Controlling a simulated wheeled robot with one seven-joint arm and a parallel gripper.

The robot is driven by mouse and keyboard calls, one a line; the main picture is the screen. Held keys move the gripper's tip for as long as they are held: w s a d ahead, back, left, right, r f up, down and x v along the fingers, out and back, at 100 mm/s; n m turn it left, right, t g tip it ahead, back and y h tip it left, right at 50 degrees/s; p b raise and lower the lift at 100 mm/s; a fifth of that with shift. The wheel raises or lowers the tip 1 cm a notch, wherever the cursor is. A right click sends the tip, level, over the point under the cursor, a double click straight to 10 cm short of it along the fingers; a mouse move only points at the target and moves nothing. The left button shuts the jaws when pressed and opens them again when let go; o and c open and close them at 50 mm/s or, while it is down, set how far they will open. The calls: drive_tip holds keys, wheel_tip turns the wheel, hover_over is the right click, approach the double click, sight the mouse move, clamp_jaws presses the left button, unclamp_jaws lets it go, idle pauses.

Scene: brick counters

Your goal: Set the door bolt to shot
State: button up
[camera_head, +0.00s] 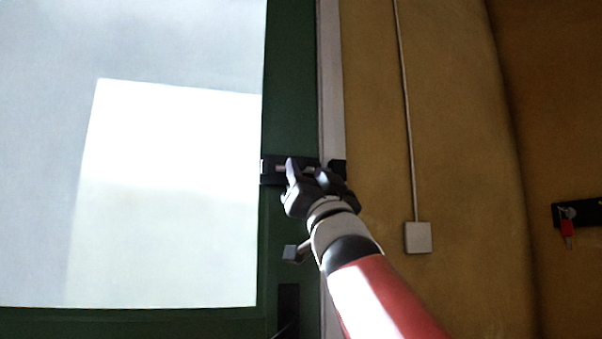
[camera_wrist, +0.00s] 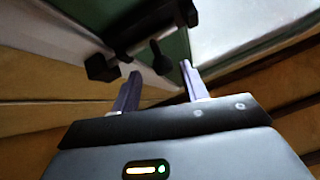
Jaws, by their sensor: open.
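The door bolt (camera_head: 270,171) is a dark bar-like fitting with a pale metal rod, set across the right edge of the green door. Its dark keeper (camera_head: 338,167) sits on the frame side. My gripper (camera_head: 305,171) is at the bolt and covers its middle. In the wrist view the bolt body (camera_wrist: 150,22) runs across the top, and a dark round knob (camera_wrist: 160,57) hangs from it. The knob lies in the gap between my open fingers (camera_wrist: 160,70), near their tips; I cannot tell whether they touch it.
The green door (camera_head: 292,70) has a large bright pane. A dark handle (camera_head: 293,253) is below the bolt, close to my arm. A pale switch box (camera_head: 418,238) with a cable is on the wall. A red-tagged key (camera_head: 567,228) hangs at a black plate far right.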

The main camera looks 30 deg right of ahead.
drive_tip(key=b+v, duration=0.1)
drive_tip(key=v, duration=0.3)
idle(0.5)
